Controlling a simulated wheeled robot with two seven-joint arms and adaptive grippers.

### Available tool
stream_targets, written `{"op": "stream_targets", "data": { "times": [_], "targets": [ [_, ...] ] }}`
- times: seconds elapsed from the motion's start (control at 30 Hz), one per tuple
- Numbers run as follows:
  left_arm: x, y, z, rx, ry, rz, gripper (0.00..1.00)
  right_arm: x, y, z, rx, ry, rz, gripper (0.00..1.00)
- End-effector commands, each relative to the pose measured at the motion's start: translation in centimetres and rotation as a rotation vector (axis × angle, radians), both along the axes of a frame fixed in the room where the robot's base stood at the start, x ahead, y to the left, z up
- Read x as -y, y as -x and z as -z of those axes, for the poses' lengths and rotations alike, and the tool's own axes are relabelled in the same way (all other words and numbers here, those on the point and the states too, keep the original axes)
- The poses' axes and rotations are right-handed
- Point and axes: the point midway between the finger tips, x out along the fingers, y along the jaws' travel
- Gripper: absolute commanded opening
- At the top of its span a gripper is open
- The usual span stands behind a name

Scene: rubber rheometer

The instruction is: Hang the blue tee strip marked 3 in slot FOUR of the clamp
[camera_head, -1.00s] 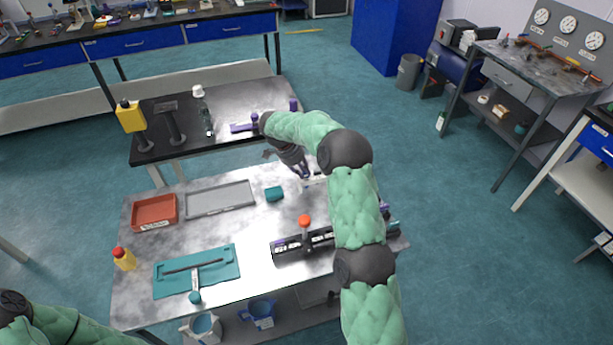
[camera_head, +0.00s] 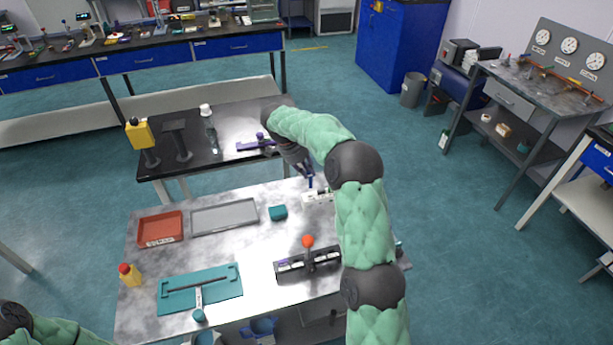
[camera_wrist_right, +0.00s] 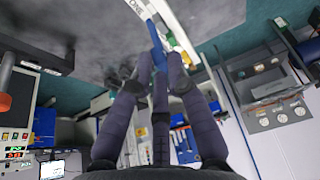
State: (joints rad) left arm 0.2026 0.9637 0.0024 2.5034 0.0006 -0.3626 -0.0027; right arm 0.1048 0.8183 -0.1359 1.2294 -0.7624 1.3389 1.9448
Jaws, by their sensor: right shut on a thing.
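My right gripper (camera_head: 309,178) is above the white rack (camera_head: 316,197) on the near table. In the right wrist view its fingers (camera_wrist_right: 156,62) are closed on a blue strip (camera_wrist_right: 155,38), which points toward the white rack (camera_wrist_right: 180,22); whether it still touches the rack I cannot tell. The strip's number is not readable. The clamp (camera_head: 293,265), a long dark holder with an orange knob (camera_head: 307,241), stands right of the table's middle, nearer me than the rack. My right arm passes beside its right end. My left gripper is outside the view.
Beside the rack lies a teal block (camera_head: 278,212). A grey tray (camera_head: 225,216) and a red tray (camera_head: 160,229) are left of it. A teal mat (camera_head: 222,292) with a T-shaped tool and a yellow bottle (camera_head: 129,274) are at the front left.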

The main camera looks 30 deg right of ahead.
Motion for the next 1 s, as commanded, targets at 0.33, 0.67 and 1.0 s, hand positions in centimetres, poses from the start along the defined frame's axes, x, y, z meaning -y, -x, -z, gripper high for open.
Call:
{"op": "stream_targets", "data": {
  "times": [0.33,0.67,1.0],
  "targets": [
    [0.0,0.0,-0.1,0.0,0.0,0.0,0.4,0.0,0.0,-0.5,0.0,0.0,-0.001,0.0],
    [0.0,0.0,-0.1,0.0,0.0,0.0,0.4,-0.4,1.6,-1.4,0.006,0.004,0.006,0.0],
    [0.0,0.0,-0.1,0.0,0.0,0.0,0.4,-1.7,6.8,-2.7,0.025,0.014,0.024,0.0]
  ]
}}
